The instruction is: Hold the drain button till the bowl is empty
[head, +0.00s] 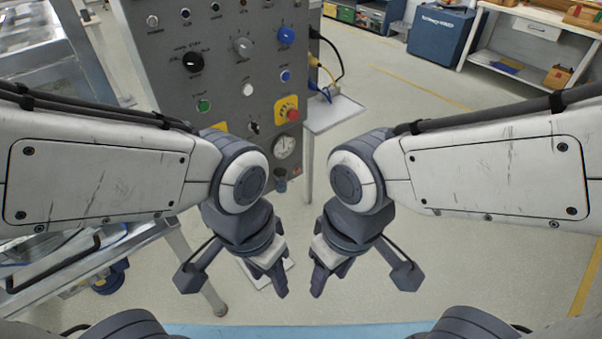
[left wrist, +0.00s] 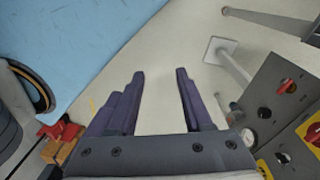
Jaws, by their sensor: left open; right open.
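A grey control panel (head: 175,70) stands ahead at upper left in the head view. It carries a green button (head: 204,105), a white button (head: 248,90), a small blue button (head: 285,75) and a red mushroom button (head: 288,108) on yellow. I cannot tell which is the drain button. I cannot make out a bowl. My left gripper (head: 270,278) is open and empty, low in front of the panel and apart from it. Its open fingers (left wrist: 160,76) show in the left wrist view. My right gripper (head: 328,280) is open and empty beside it.
The panel also has dark knobs (head: 193,61) and a round gauge (head: 285,147). A small shelf (head: 335,112) juts from its right side. A metal frame (head: 60,265) stands at left. A workbench (head: 520,50) and blue box (head: 440,35) are far back. Floor at right is clear.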

